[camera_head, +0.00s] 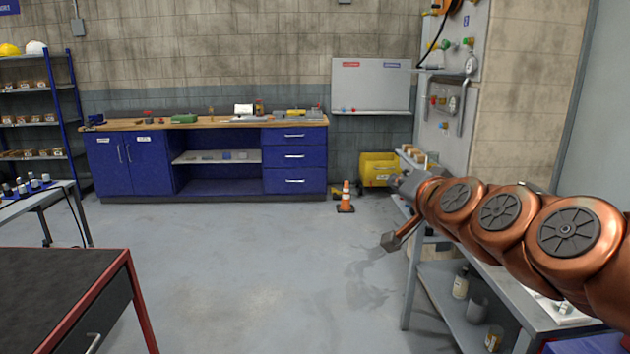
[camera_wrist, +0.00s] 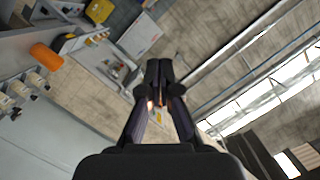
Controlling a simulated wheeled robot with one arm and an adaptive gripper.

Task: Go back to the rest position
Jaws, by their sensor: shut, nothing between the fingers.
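My gripper (camera_wrist: 160,68) shows in the wrist view, with its dark fingers drawn together at the tips and nothing held between them. In the head view my copper arm reaches in from the right edge, over the grey side table (camera_head: 543,318). The end of the arm is partly hidden behind its own links there, so I cannot make out the fingers in that view. The wrist view is tilted and looks up past the fingers at the wall and the bright roof windows (camera_wrist: 262,98).
A blue workbench (camera_head: 225,123) stands along the back wall, with an orange cone (camera_head: 346,200) and a yellow bin (camera_head: 378,168) to its right. A red-edged dark table (camera_head: 60,285) is at the front left. The floor (camera_head: 240,260) between is clear.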

